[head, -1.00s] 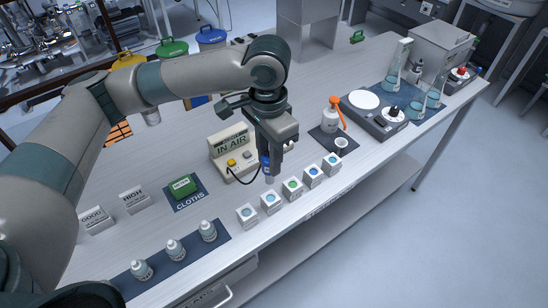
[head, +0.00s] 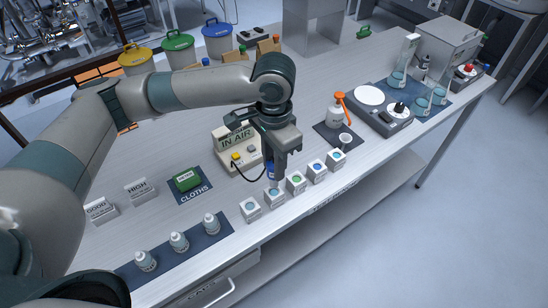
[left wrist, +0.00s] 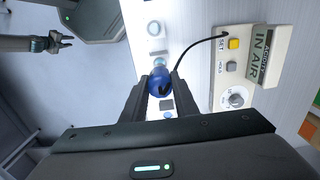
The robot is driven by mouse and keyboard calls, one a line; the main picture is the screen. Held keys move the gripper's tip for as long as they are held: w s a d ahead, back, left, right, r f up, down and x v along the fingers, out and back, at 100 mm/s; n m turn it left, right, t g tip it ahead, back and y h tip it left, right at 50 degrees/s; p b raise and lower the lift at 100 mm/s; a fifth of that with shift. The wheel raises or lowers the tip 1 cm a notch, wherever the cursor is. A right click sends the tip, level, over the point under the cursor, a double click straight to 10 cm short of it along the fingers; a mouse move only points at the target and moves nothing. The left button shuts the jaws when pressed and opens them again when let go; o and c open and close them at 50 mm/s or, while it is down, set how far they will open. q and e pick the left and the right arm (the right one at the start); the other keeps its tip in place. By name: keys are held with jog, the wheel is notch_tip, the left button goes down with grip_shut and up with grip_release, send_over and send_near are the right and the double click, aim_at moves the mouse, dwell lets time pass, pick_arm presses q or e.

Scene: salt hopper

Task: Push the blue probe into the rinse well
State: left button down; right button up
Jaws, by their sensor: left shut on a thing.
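My left gripper (head: 271,162) is shut on the blue probe (head: 271,173) and holds it upright over the row of white wells. The blue probe (left wrist: 159,82) also shows between the fingers in the left wrist view, with its black cable running to the meter. The probe's lower end is at the top of the second white well (head: 274,199) from the left. I cannot tell whether it has entered. The well labels are too small to read, so I cannot tell which is the rinse well. My right gripper (left wrist: 65,42) shows empty and open in the left wrist view.
The meter (head: 237,150) behind the probe reads IN AIR. Other white wells (head: 250,212) stand close on both sides along the table's front edge. Several small bottles (head: 179,243) stand on a dark mat at left. A wash bottle (head: 335,115) with an orange top stands at right.

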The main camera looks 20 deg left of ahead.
pick_arm(q)
jog(key=shift+f, duration=0.8)
pick_arm(e)
jog(key=shift+a+f, duration=0.2)
jog(key=shift+a, duration=0.3)
jog(key=shift+d, duration=0.5)
pick_arm(q)
jog(key=shift+r+p, duration=0.1)
jog(key=shift+p, duration=0.35)
pick_arm(e)
jog(key=shift+r, duration=0.55)
jog(key=shift+a+r, duration=0.1)
jog(key=shift+a, duration=0.3)
pick_arm(q)
jog(key=shift+p, duration=0.4)
pick_arm(e)
jog(key=shift+d+r, duration=0.2)
jog(key=shift+r, duration=0.1)
pick_arm(q)
jog(key=shift+p, duration=0.3)
pick_arm(e)
jog(key=shift+d+r, duration=0.15)
jog(key=shift+r, duration=0.15)
jog(key=shift+a+r, duration=0.2)
jog(key=shift+a, duration=0.05)
pick_arm(q)
jog(key=shift+p, duration=0.7)
pick_arm(e)
jog(key=shift+r, duration=0.5)
jog(key=shift+d, duration=0.2)
